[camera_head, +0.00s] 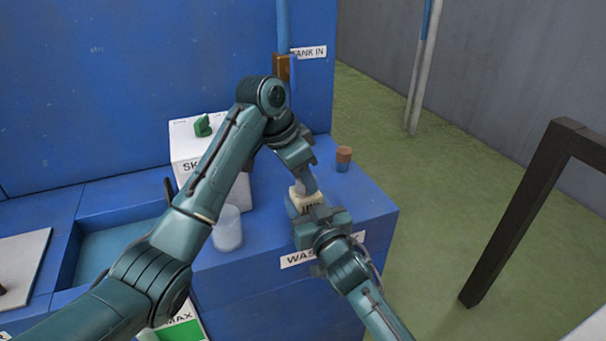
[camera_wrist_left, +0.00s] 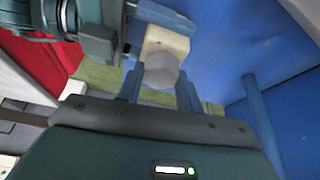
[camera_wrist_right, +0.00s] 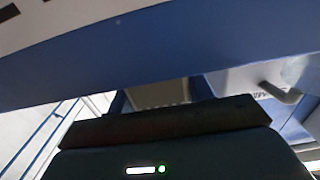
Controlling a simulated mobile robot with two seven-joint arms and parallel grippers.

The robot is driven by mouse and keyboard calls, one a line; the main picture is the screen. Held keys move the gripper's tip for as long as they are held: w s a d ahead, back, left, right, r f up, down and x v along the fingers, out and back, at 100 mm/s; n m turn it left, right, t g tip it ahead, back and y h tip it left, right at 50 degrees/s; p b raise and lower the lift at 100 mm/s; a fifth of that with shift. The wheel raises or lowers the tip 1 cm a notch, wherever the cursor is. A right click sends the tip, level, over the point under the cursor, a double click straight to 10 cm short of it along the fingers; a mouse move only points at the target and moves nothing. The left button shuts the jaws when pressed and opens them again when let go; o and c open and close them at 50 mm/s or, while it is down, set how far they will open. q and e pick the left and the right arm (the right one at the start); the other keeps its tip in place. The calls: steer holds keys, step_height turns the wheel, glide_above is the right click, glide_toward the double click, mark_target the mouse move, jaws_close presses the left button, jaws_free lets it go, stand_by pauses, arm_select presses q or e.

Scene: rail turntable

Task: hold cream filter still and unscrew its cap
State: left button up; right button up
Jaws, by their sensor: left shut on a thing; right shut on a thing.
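The cream filter (camera_head: 301,201) is on the blue bench near its front right corner, mostly covered by my grippers. In the left wrist view its cream body (camera_wrist_left: 170,42) carries a grey faceted cap (camera_wrist_left: 162,74). My left gripper (camera_head: 304,187) comes down from above and is shut on the cap, one finger on each side in the left wrist view (camera_wrist_left: 160,90). My right gripper (camera_head: 312,212) is shut on the cream body from the front. In the right wrist view a pale strip of the body shows between the fingers (camera_wrist_right: 160,94). The thread is hidden.
A white box (camera_head: 187,137) with a green knob (camera_head: 204,126) stands behind my left arm. A translucent cup (camera_head: 228,228) stands left of the grippers. A small brown-topped jar (camera_head: 343,159) stands behind them. A dark frame (camera_head: 520,205) stands on the right over green floor.

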arm_select(q)
steer(key=shift+r, duration=1.55)
steer(key=shift+r, duration=2.45)
arm_select(e)
steer(key=o, duration=1.5)
steer(key=shift+c, duration=0.2)
